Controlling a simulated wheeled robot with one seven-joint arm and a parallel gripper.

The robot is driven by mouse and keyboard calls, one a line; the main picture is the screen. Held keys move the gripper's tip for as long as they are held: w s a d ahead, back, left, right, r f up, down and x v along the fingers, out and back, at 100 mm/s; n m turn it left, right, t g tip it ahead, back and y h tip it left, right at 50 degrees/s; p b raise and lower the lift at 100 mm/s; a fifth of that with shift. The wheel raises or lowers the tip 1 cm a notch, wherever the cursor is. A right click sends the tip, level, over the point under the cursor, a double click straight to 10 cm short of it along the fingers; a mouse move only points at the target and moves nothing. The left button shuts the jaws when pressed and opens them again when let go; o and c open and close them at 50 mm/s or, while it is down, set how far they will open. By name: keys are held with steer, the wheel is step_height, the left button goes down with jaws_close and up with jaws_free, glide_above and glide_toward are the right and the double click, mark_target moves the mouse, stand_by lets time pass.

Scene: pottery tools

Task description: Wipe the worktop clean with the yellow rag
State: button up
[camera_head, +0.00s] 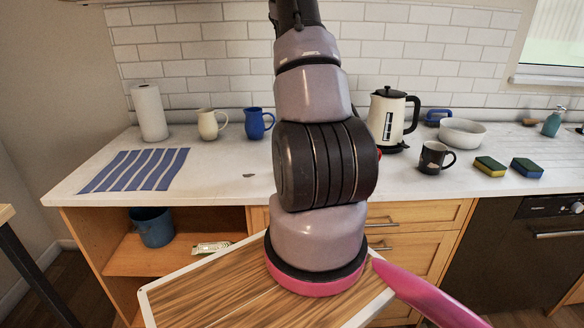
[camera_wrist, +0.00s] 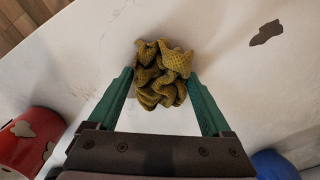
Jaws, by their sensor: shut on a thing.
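The yellow rag (camera_wrist: 162,74) is a crumpled, mustard-coloured knitted bundle in the wrist view. My gripper (camera_wrist: 163,82) has its green fingers on both sides of it and is shut on it. The rag is at the worktop surface or just above it; I cannot tell whether it touches. The white worktop (camera_head: 225,160) runs along the tiled wall. A dark brown stain (camera_wrist: 266,33) lies to the right of the rag in the wrist view; it also shows in the head view (camera_head: 249,176), left of my arm. My arm hides the gripper and rag in the head view.
Left of my arm are a striped cloth (camera_head: 136,169), paper roll (camera_head: 150,111), cream jug (camera_head: 209,124) and blue jug (camera_head: 257,123). Right are a kettle (camera_head: 387,119), dark mug (camera_head: 432,159), bowl (camera_head: 463,133) and sponges (camera_head: 490,166). A patchy red vessel (camera_wrist: 30,140) stands near my gripper.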

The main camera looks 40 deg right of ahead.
steer(key=shift+s+d, duration=0.55)
steer(key=shift+d, duration=0.3)
steer(key=shift+s+d, duration=0.6)
steer(key=shift+d, duration=0.2)
steer(key=shift+s+d, duration=0.55)
steer(key=shift+d, duration=0.3)
steer(key=shift+a+f, duration=0.1)
steer(key=shift+w+a, duration=0.45)
steer(key=shift+a, duration=0.15)
steer(key=shift+w+a, duration=0.4)
steer(key=shift+a, duration=0.2)
steer(key=shift+r, duration=4.05)
